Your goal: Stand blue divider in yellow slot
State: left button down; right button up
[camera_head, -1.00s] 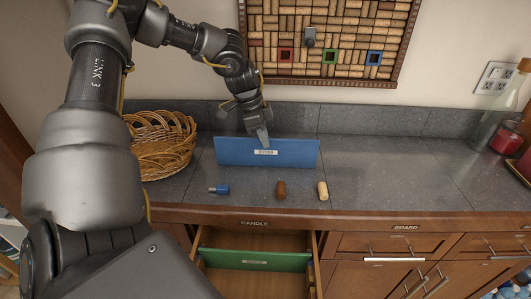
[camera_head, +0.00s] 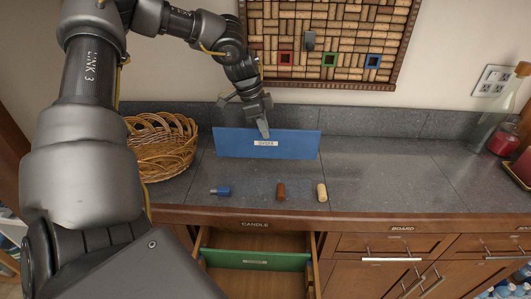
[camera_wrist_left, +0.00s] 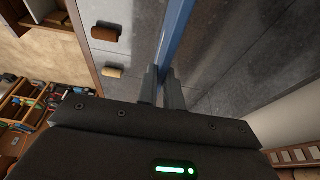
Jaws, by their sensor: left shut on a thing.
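The blue divider (camera_head: 235,143) is a wide flat panel with a white label, upright on its long edge at the back of the grey counter. My left gripper (camera_head: 264,134) is shut on its top edge near the middle. In the left wrist view the divider (camera_wrist_left: 178,30) runs between the two fingers of my left gripper (camera_wrist_left: 162,88). Below, an open drawer (camera_head: 312,262) marked CANDLE holds a green divider (camera_head: 285,262) standing across it. I cannot make out a yellow slot. My right gripper is not in view.
A blue stopper (camera_head: 221,191), a brown cork (camera_head: 281,192) and a pale cork (camera_head: 322,192) lie on the counter (camera_head: 400,175) in front of the divider. A wicker basket (camera_head: 160,146) is at left. A glass bottle (camera_head: 492,120) and red jar (camera_head: 505,140) are at right.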

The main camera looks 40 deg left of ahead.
pick_arm(q)
jog(key=shift+r+p, duration=1.9)
jog(key=shift+r, duration=2)
